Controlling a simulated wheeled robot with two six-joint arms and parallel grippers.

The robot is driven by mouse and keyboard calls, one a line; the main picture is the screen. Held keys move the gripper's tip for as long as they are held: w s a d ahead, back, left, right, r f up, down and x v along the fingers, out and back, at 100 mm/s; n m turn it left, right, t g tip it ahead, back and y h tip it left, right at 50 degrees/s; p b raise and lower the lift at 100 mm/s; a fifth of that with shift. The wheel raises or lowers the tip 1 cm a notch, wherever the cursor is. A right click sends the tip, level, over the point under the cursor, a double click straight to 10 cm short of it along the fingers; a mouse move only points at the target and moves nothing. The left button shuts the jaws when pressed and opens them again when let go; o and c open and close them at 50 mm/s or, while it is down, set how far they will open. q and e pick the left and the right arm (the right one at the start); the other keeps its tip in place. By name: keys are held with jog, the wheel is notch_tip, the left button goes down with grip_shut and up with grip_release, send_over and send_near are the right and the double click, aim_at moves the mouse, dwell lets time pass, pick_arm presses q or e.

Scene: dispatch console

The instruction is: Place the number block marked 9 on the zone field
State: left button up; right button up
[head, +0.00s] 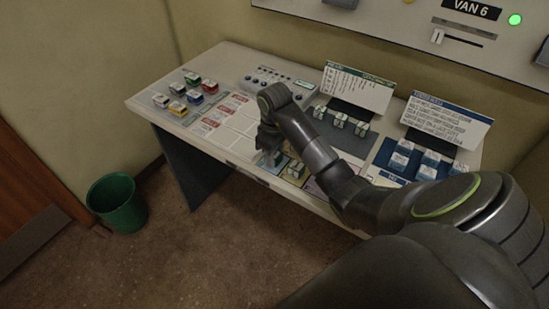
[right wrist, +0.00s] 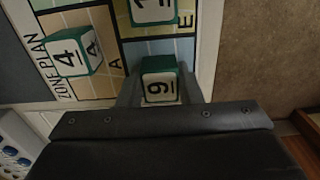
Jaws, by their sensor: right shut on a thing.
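The block marked 9 (right wrist: 158,88), white-faced with green sides, sits between the fingers of my right gripper (right wrist: 160,92) in the right wrist view. That gripper is shut on it. In the head view my right gripper (head: 268,142) is low over the front of the desk. The zone plan (right wrist: 108,18) has pale coloured fields, with letters A and E readable. The held block is at the plan's edge in the wrist view; whether it touches the surface I cannot tell. A block marked 4 (right wrist: 70,52) and another marked 1 (right wrist: 152,10) stand on the plan. My left gripper is not in view.
Several coloured blocks (head: 192,77) stand on the desk's left. Green-and-white blocks (head: 340,121) stand before a card at the back. Blue-and-white blocks (head: 430,160) stand on a blue mat at the right. A green bin (head: 117,203) stands on the floor.

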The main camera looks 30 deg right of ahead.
jog(key=shift+r, duration=0.1)
jog(key=shift+f, duration=0.2)
jog(key=o, duration=1)
jog(key=shift+c, duration=0.2)
jog(key=shift+r, duration=0.15)
jog(key=shift+r+p, duration=0.75)
jog(key=shift+r, duration=0.05)
notch_tip(320, 180, up, 11)
jog(key=p, duration=1)
jog(key=shift+f, duration=0.2)
